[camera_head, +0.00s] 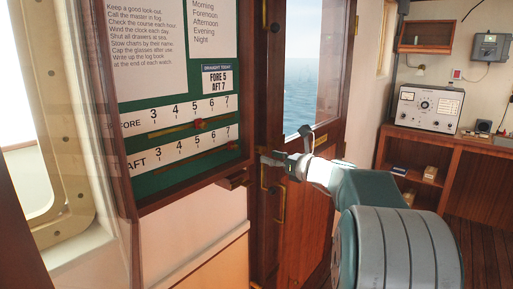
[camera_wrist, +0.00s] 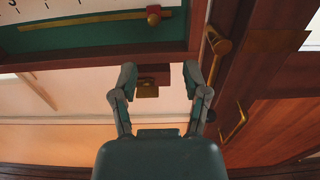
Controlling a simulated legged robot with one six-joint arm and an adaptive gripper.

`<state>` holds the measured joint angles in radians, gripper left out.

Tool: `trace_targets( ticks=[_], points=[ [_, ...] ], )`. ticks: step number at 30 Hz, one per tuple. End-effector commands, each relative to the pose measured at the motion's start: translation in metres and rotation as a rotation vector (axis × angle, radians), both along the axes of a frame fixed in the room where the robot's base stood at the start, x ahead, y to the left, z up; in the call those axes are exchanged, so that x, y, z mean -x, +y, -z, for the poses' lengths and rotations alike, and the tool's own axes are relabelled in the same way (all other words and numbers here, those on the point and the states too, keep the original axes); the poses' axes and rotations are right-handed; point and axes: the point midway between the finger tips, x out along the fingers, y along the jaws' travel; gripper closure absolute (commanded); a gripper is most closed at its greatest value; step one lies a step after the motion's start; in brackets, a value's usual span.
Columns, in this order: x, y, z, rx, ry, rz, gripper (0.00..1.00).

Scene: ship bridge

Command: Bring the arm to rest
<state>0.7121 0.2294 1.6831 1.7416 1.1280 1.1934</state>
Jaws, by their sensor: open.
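My gripper (camera_head: 284,146) is at the end of my outstretched arm in the head view, in front of the wooden door and just right of the draught board (camera_head: 245,70). In the wrist view my gripper (camera_wrist: 160,78) has its two fingers spread apart, with nothing held between them. A small dark red block with a brass piece (camera_wrist: 152,75), under the board's lower edge, shows between the fingertips. I cannot tell the distance to it.
The board carries a FORE slider with a red knob (camera_head: 200,124) and an AFT slider knob (camera_head: 233,145). The door (camera_head: 296,215) has a brass handle (camera_wrist: 236,122). A radio set (camera_head: 428,107) stands on a wooden shelf unit (camera_head: 462,165) at right. Floor shows at lower right.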

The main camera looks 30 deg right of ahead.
Motion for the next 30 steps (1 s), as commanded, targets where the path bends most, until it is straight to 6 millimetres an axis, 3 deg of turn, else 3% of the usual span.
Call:
trace_targets(
  ticks=[5, 8, 11, 13, 18, 21, 24, 30],
  points=[
    [0.0, 0.0, 0.0, 0.0, 0.0, 0.0, 0.41],
    [0.002, 0.013, 0.001, 0.045, 0.009, -0.021, 0.41],
    [0.012, 0.054, 0.006, 0.198, 0.034, -0.095, 0.41],
    [0.027, 0.095, 0.016, 0.371, 0.054, -0.18, 0.41],
    [0.082, 0.179, 0.048, 0.837, 0.056, -0.424, 0.41],
    [0.121, 0.212, 0.068, 1.108, 0.024, -0.577, 0.41],
    [0.161, 0.235, 0.089, 1.377, -0.031, -0.74, 0.41],
    [0.237, 0.25, 0.128, 1.907, -0.204, -1.077, 0.41]
  ],
)
